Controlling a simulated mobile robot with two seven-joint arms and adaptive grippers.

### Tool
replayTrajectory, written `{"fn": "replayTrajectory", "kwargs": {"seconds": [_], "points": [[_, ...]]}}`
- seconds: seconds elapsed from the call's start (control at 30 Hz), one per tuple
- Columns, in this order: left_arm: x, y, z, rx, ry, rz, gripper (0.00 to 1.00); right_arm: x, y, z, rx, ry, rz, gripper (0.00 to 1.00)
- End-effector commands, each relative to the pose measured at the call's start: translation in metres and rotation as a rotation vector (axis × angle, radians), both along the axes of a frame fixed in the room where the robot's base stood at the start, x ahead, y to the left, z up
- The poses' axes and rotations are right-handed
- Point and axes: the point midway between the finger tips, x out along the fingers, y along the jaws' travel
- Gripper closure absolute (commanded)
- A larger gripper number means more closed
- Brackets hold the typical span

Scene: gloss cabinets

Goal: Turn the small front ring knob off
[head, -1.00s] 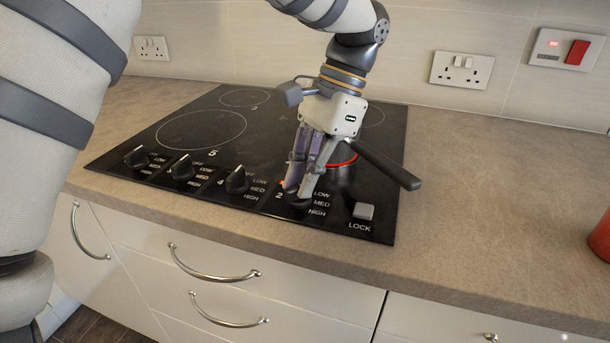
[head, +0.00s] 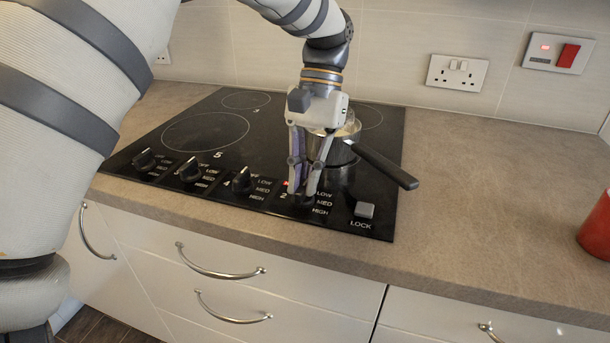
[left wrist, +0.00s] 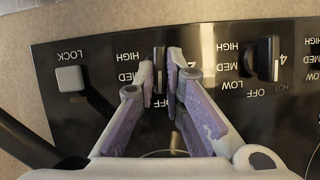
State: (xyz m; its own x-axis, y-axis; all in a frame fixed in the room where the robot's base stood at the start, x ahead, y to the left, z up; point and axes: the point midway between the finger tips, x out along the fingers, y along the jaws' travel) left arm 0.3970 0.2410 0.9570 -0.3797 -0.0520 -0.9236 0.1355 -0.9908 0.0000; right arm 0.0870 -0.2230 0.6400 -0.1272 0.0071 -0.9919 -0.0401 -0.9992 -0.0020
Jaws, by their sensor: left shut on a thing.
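The small front ring knob, the black knob by the "2", is between my left fingertips in the left wrist view (left wrist: 159,62); in the head view the fingers mostly hide it. My left gripper (head: 303,192) points down at the hob's front right and is shut on this knob; its fingers also show in the left wrist view (left wrist: 162,82). The front right ring lies behind the gripper, under a saucepan (head: 353,129), and shows no red glow. A small red light (head: 287,183) shows by the "2". My right gripper is out of view.
The saucepan's dark handle (head: 385,166) sticks out rightward close to the gripper. Another black knob (head: 241,181), labelled 4, stands to the left. A grey LOCK button (head: 364,210) is to the right. A red object (head: 597,228) stands on the far right worktop, with clear room between.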

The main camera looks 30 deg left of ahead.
Motion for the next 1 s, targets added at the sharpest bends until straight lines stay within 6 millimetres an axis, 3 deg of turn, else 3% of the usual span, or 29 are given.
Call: {"fn": "replayTrajectory", "kwargs": {"seconds": [0.3, 0.8, 0.83, 0.9, 1.0], "points": [[0.0002, 0.0012, 0.0006, 0.000, -0.002, 0.101, 1.00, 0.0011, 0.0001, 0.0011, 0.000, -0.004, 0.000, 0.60], [0.0004, 0.0014, 0.0005, 0.000, -0.003, 0.117, 1.00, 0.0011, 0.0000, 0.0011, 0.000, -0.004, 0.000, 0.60], [0.0004, 0.0014, 0.0005, 0.000, -0.003, 0.117, 0.83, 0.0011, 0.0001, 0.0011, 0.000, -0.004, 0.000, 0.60], [0.0002, 0.0013, 0.0005, 0.000, -0.002, 0.117, 0.70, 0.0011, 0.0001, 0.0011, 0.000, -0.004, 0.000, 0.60], [0.0002, 0.0013, 0.0004, 0.000, -0.002, 0.116, 0.70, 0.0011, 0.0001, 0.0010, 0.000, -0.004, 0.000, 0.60]]}}
